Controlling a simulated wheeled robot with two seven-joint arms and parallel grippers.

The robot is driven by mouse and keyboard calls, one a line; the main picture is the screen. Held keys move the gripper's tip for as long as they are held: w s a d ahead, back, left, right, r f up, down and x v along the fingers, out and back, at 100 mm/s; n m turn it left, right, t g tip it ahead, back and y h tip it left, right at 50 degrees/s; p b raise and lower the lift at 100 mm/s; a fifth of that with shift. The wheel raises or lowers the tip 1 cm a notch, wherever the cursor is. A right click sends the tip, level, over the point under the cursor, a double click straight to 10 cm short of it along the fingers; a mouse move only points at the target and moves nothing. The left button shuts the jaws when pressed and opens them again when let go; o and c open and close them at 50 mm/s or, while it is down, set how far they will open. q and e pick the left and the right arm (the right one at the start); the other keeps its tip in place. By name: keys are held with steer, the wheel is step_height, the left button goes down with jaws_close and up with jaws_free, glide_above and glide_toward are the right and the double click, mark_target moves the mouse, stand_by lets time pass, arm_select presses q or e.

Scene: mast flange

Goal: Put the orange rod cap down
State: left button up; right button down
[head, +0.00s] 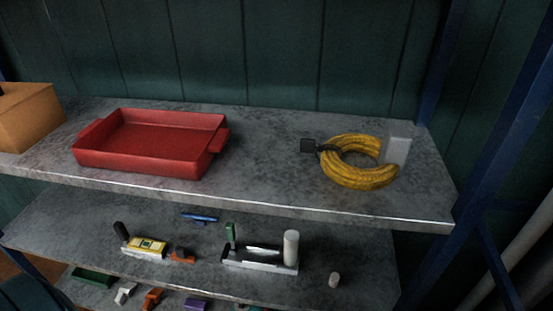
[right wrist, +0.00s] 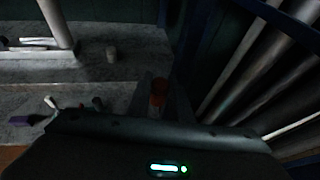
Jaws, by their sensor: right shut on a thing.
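The orange rod cap (right wrist: 158,88) shows in the right wrist view, dim, between the two fingers of my right gripper (right wrist: 163,98). The gripper is shut on it. The cap and fingers appear just right of the shelf boards in that picture; whether anything supports the cap from below cannot be told. The right gripper does not show in the head view. My left gripper is in neither view.
On the upper shelf (head: 262,160) are a red tray (head: 150,168), a yellow cable coil (head: 345,178), a grey block (head: 398,150) and a cardboard box (head: 28,118). Pipes (right wrist: 262,75) stand right.

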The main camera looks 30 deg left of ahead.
mark_target(368, 289)
stand_by(0.4)
